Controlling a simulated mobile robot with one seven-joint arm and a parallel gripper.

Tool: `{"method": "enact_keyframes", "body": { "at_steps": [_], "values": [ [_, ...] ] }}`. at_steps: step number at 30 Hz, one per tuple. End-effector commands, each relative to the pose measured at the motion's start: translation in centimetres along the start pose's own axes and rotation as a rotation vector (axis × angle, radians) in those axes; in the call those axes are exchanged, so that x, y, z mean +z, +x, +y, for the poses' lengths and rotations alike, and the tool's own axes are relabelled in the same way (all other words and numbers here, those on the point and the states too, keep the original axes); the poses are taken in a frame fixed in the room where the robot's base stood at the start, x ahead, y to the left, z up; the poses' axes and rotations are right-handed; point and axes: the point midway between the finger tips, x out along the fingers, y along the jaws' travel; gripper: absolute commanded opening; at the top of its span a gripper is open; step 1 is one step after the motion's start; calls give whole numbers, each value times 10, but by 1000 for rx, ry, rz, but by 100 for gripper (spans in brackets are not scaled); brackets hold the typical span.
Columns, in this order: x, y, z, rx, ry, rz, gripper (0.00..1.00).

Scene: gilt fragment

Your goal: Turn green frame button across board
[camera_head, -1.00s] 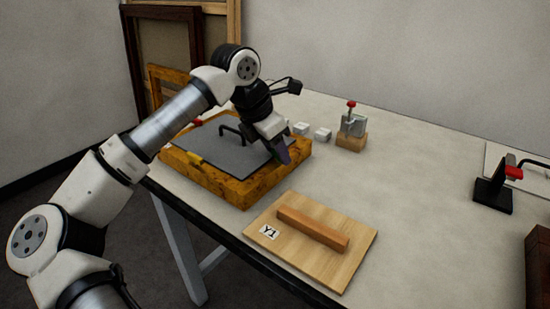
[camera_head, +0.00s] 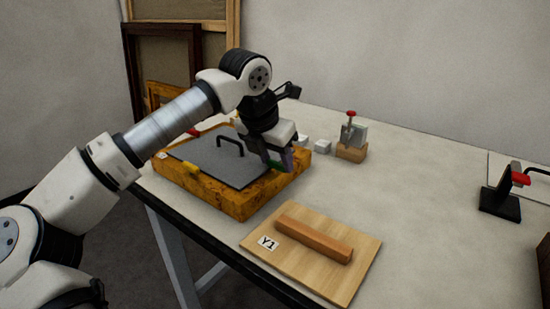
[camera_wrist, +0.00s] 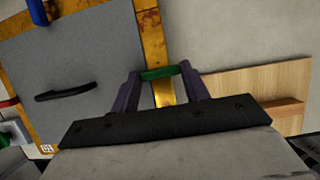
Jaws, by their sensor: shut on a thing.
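The gilt frame (camera_head: 228,203) lies on the table with a grey board (camera_head: 205,165) inside it; both also show in the wrist view, the frame rail (camera_wrist: 154,40) and the board (camera_wrist: 85,55). My gripper (camera_head: 278,162) is down at the frame's right side. In the wrist view its purple fingers (camera_wrist: 161,76) are shut on the green button (camera_wrist: 160,73), which spans between the fingertips over the gold rail. The button lies roughly crosswise to the rail; I cannot tell whether its end reaches over the board. A yellow button (camera_head: 191,169) sits at the near rail and a blue one (camera_wrist: 37,11) elsewhere on the frame.
A black handle (camera_head: 231,143) stands up from the board. A wooden panel labelled Y1 (camera_head: 335,279) with a bar (camera_head: 313,239) lies in front. White blocks (camera_head: 322,146) and a red-topped clamp on a wooden base (camera_head: 351,152) are behind. The table's right middle is clear.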

Motion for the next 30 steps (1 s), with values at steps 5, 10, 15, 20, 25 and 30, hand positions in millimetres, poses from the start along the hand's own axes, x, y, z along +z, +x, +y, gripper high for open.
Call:
{"method": "enact_keyframes", "body": {
  "at_steps": [5,10,15,20,25,30],
  "values": [
    [-1,0,0,0,-3,2,47],
    [0,0,0,0,-1,2,67],
    [0,0,0,0,-1,1,67],
    [0,-3,0,0,-1,0,67],
    [0,-27,0,2,0,-2,67],
    [0,-67,1,3,-2,-1,67]
  ]
}}
